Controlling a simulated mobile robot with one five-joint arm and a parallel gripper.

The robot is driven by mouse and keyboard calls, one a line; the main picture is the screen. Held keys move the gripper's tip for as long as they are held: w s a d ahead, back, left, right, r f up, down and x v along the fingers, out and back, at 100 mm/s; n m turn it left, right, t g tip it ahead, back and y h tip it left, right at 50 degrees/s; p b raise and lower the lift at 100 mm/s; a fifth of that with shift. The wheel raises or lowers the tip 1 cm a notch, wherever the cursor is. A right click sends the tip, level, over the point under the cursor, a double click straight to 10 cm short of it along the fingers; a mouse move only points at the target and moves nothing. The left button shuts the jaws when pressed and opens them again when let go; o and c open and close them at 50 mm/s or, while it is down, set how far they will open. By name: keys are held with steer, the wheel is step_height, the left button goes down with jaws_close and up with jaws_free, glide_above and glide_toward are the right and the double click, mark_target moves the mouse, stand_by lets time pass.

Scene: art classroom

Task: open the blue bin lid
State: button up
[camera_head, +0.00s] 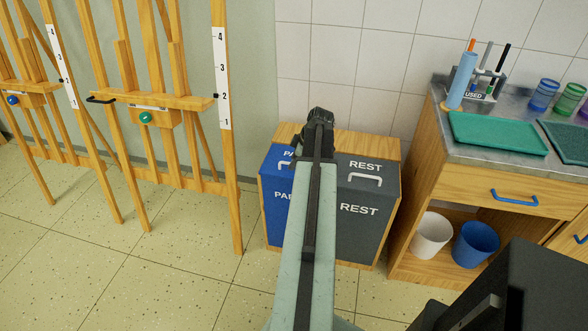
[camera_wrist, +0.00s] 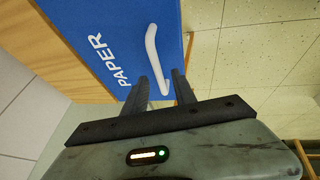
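The blue bin lid (camera_head: 277,158) is on the left of a wooden cabinet and looks closed. In the wrist view the blue lid (camera_wrist: 120,22) reads PAPER and carries a white bar handle (camera_wrist: 153,45). My gripper (camera_head: 319,118) is above the cabinet in the head view, with my arm covering the right part of the blue bin. In the wrist view my gripper (camera_wrist: 165,76) has its two dark fingers apart. The near end of the handle shows between them. I cannot tell whether a finger touches it.
A dark grey REST lid (camera_head: 365,167) with its own white handle is beside the blue one. Wooden easels (camera_head: 160,100) stand on the left. A counter (camera_head: 480,152) with a green tray is on the right. Tiled floor (camera_head: 170,270) in front is free.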

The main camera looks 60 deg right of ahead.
steer(key=shift+f, duration=0.1)
steer(key=shift+c, duration=0.3)
jaws_close()
stand_by(1.0)
